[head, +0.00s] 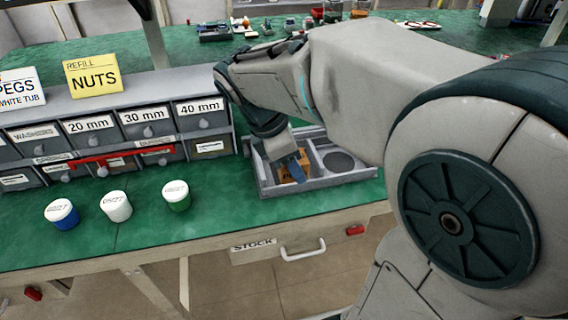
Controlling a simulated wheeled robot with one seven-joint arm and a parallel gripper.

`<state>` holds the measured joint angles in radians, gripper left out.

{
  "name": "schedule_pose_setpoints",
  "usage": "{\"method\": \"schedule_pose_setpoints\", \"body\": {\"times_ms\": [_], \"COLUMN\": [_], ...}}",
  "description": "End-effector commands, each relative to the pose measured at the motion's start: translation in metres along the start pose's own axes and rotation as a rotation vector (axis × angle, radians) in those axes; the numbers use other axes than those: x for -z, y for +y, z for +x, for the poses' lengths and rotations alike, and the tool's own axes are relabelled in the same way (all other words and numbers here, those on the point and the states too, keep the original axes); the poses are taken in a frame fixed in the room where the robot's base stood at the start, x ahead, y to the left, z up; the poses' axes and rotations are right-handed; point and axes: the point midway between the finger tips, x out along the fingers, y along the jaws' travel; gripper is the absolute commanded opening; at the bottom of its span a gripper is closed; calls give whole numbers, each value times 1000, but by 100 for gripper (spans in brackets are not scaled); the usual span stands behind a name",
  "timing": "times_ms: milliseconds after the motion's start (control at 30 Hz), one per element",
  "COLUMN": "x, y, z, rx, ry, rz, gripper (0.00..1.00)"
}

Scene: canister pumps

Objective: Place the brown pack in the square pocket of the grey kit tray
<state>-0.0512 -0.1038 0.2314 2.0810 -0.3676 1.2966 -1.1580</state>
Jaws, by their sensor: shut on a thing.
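The grey kit tray (322,183) lies on the green bench top near its front edge. The brown pack (286,176) is at the left compartment, partly hidden by my gripper. My gripper (297,168) points down over that compartment and is shut on the brown pack. I cannot tell whether the pack rests on the tray floor or is held just above it. My arm hides the tray's far right part.
A grey drawer rack (150,122) stands left of the tray, with a red bar (120,154) across its front. Three lidded tubs, blue (62,214), white (116,206) and green (177,196), stand in front of it. Small parts lie along the back of the bench.

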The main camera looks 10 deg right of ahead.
Motion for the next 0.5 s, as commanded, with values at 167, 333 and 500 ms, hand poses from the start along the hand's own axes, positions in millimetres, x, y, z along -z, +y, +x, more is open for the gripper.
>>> {"method": "schedule_pose_setpoints", "body": {"times_ms": [167, 333, 500], "x": [3, 5, 7], "y": [20, 54, 86], "z": [15, 37, 57], "rx": [0, 0, 0], "ry": [0, 1, 1], "rz": [-16, -13, -11], "gripper": [21, 21, 21]}}
